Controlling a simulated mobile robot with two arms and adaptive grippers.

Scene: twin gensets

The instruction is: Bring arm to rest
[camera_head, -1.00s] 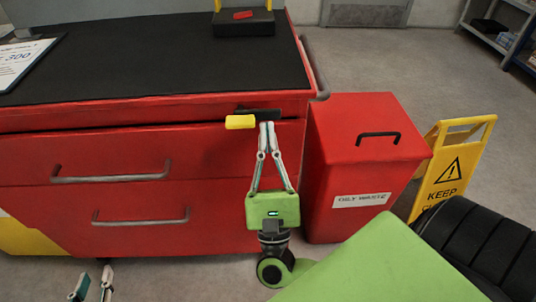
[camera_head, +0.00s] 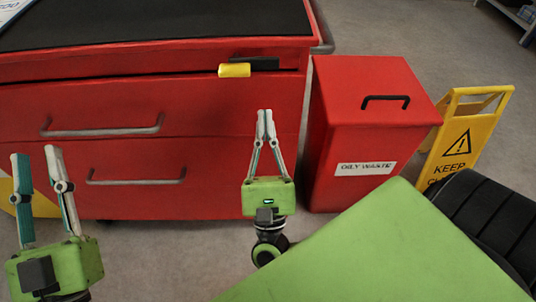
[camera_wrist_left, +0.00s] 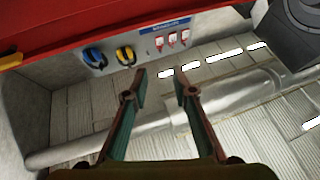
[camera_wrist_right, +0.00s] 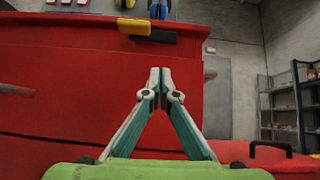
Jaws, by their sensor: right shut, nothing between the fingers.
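My right gripper (camera_head: 265,112) is in front of the red drawer cabinet (camera_head: 205,110), its fingertips together and empty, pointing up and away. It also shows shut in the right wrist view (camera_wrist_right: 160,73). A yellow-and-black handle (camera_head: 235,70) sticks out at the cabinet's top edge, above and apart from the right fingertips. It shows at the top of the right wrist view (camera_wrist_right: 134,26). My left gripper (camera_head: 37,152) is at the lower left of the head view, fingers apart with nothing between them. The left wrist view shows it open too (camera_wrist_left: 157,75).
A red oily-waste bin (camera_head: 365,135) stands right of the cabinet, beside a yellow warning sign (camera_head: 463,145). Two drawer handles (camera_head: 105,132) protrude from the cabinet front. The left wrist view shows a large pipe (camera_wrist_left: 225,105) and a wall panel with blue and yellow hanging items.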

